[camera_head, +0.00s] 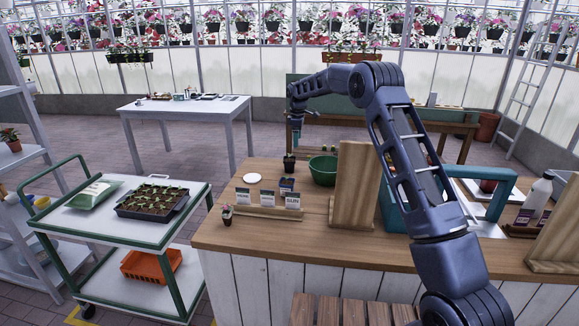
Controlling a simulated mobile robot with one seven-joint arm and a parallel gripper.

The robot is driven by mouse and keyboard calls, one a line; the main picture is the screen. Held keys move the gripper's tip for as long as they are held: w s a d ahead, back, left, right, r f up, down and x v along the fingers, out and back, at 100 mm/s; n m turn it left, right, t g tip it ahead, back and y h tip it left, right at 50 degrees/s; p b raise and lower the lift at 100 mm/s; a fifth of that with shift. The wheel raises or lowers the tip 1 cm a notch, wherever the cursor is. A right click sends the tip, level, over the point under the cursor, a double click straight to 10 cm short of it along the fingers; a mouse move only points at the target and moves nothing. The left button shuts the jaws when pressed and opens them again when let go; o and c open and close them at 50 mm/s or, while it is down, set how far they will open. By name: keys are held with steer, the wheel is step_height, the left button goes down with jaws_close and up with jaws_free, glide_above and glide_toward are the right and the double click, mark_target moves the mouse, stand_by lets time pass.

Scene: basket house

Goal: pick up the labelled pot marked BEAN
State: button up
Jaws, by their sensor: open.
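My gripper (297,138) hangs in the air above the wooden counter, fingers down; it is open and looks empty. A small dark pot with a green seedling (289,164) stands on the counter below it. A dark blue pot or box (287,185) stands nearer, partly hidden behind a row of white-and-dark label cards (268,199) in a wooden holder. The writing is too small to read, so I cannot tell which pot is marked BEAN.
A green bowl (322,171) and an upright wooden board (354,187) stand right of the pots. A white saucer (253,179) lies to the left. A cart (98,225) with a seedling tray (153,201) stands left of the counter (235,240). My arm hides part of the counter.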

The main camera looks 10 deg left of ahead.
steer(key=n, duration=0.1)
glide_above(290, 158)
step_height(290, 158, down, 4)
steer(key=shift+f, duration=0.25)
step_height(290, 158, down, 5)
steer(key=shift+a+f, duration=0.1)
steer(key=shift+f, duration=0.05)
steer(key=shift+s+f, duration=0.2)
steer(key=shift+f, duration=1.15)
steer(key=shift+s+f, duration=0.15)
steer(key=shift+f, duration=1.15)
steer(key=c, duration=1.1)
